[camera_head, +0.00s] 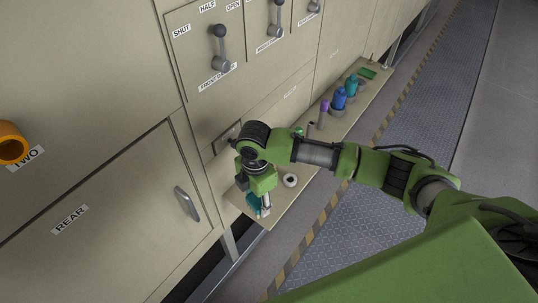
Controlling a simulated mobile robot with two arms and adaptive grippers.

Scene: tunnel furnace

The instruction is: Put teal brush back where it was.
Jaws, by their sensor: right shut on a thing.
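My right gripper (265,206) points down over the near end of a narrow beige shelf (285,208) along the furnace front. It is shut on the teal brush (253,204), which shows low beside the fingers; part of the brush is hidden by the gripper. I cannot tell whether the brush touches the shelf. A small pale round holder with a dark opening (290,181) stands on the shelf just right of the gripper. My left gripper is not in view.
Farther along the shelf stand a purple item (323,112), a blue bottle (339,98), a teal bottle (351,86) and a green tray (367,73). The panel has grey levers (220,48) and a rear door handle (187,204). The walkway (420,115) beyond the striped edge is clear.

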